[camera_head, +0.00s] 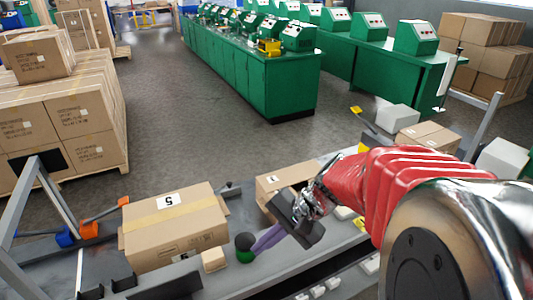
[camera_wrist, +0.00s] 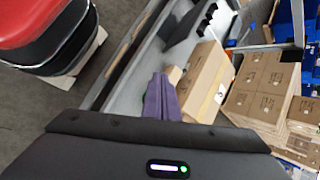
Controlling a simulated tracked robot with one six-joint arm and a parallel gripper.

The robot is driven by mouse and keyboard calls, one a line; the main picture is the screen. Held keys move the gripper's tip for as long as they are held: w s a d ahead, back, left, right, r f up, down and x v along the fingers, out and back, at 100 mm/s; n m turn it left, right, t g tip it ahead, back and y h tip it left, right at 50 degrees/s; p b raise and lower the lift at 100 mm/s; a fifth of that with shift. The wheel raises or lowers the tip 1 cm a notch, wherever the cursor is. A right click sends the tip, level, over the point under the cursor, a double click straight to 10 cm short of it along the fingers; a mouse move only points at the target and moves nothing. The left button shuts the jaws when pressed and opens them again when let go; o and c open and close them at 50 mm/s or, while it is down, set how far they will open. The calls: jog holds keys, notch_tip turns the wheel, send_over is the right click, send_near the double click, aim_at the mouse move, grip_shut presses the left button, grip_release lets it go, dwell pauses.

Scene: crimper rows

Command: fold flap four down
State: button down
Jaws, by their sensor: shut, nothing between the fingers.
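A closed-looking cardboard box (camera_head: 180,243) with a white label reading "5" sits on the grey conveyor at left centre in the head view. A second box (camera_head: 268,189) with a small white label, its mark too small to read for sure, is behind my gripper, which hides part of it. I cannot tell which panel is flap four. My gripper (camera_head: 250,245) has purple fingers, shut and empty, pointing left over the conveyor between the boxes. In the wrist view the fingers (camera_wrist: 160,100) are together, beside a cardboard box (camera_wrist: 208,85); contact is unclear.
A small tan block (camera_head: 214,259) and a dark green-black ball (camera_head: 245,246) lie near the fingers. Blue and orange parts (camera_head: 80,232) stand left of the box. Stacked cartons (camera_head: 70,120) and green benches (camera_head: 265,80) are further back, with clear floor between.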

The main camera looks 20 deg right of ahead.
jog(key=w+d+f+m+t+y, duration=0.1)
jog(key=w+d+f+m+t, duration=0.25)
jog(key=d+m, duration=0.45)
jog(key=w+d+f+m+t+y, duration=0.1)
jog(key=w+d+f+m+t, duration=0.3)
jog(key=d, duration=0.5)
jog(key=s+d+f+m+t+h, duration=0.1)
jog(key=d+f+m+h, duration=0.1)
jog(key=d+m, duration=0.2)
jog(key=s+d+f+m+t+h, duration=0.1)
jog(key=d+f+m+t+h, duration=0.1)
jog(key=d, duration=0.7)
jog(key=s+d+f+m+t+h, duration=0.2)
jog(key=d+f+m+h, duration=0.1)
jog(key=d+m, duration=0.3)
jog(key=shift+s+d+f+h, duration=0.1)
jog(key=shift+d+f+h, duration=0.25)
jog(key=shift+f, duration=0.3)
jog(key=shift+h, duration=0.25)
jog(key=shift+a, duration=0.1)
jog(key=x, duration=1)
jog(key=shift+a, duration=0.15)
jog(key=shift+w+r, duration=0.6)
jog(key=shift+w, duration=0.25)
jog(key=shift+w+r, duration=0.6)
jog(key=shift+w, duration=0.25)
